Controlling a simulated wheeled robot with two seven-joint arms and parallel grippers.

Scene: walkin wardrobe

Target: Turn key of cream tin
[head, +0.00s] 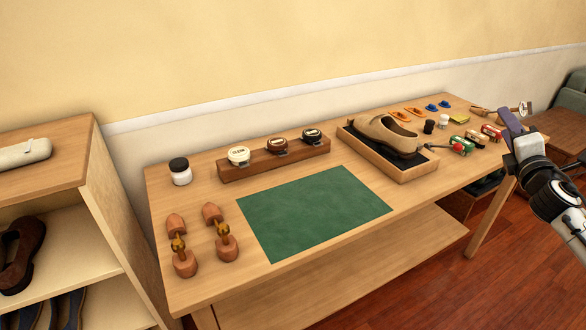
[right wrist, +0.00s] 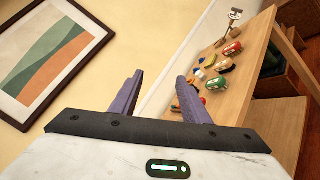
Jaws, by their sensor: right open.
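The cream tin (head: 238,155) is round with a pale labelled lid. It sits at the left end of a long wooden block (head: 262,168) at the back of the table. A small metal part shows at its front edge, too small to make out clearly as the key. My right gripper (head: 507,118) is at the far right of the head view, well away from the tin. In the right wrist view its purple fingers (right wrist: 159,76) are apart with nothing between them. The tin does not show in that view. My left gripper is not in view.
A brown tin (head: 277,146) and a dark tin (head: 312,136) share the block. A shoe (head: 386,137) in a tray, shoe trees (head: 220,232) and several small items also occupy the table (head: 300,270).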

